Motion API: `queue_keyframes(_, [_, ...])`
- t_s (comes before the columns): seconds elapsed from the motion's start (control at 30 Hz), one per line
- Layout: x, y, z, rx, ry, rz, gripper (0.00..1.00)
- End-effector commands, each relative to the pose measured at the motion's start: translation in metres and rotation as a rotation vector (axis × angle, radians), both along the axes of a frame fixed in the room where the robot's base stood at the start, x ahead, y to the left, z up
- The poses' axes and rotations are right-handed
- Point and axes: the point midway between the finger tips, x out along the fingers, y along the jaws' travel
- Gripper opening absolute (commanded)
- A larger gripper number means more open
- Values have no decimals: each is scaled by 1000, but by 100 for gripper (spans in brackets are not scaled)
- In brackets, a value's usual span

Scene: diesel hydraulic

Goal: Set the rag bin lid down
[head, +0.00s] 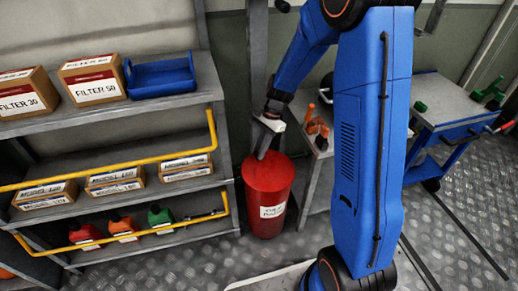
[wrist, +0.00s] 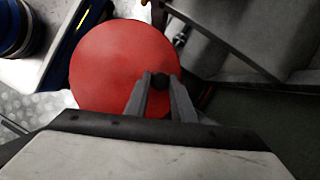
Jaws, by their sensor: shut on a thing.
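The red rag bin (head: 266,212), with a white label on its front, stands on the floor beside the shelf unit. Its round red lid (head: 270,174) is level at the bin's top; I cannot tell whether it rests on the rim or is just above it. In the wrist view the lid (wrist: 112,62) is a wide red disc with a small dark knob (wrist: 160,80). My gripper (head: 262,155) points down over the lid. In the wrist view its two fingers (wrist: 160,88) are shut on the knob. The bin's rim is hidden under the lid.
A grey shelf unit (head: 130,126) with filter boxes, a blue tray (head: 160,76) and several bottles stands close at left. A small bench (head: 318,150) with orange items is close at right. A blue cart (head: 450,115) stands farther right. Metal floor (head: 215,262) is clear in front.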

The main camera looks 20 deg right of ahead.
Motion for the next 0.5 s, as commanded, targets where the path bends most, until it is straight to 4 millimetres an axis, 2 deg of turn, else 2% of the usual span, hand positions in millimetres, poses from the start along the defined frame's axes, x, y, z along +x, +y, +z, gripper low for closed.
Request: queue_keyframes(0.5, [0, 0, -4, 0, 2, -1, 0])
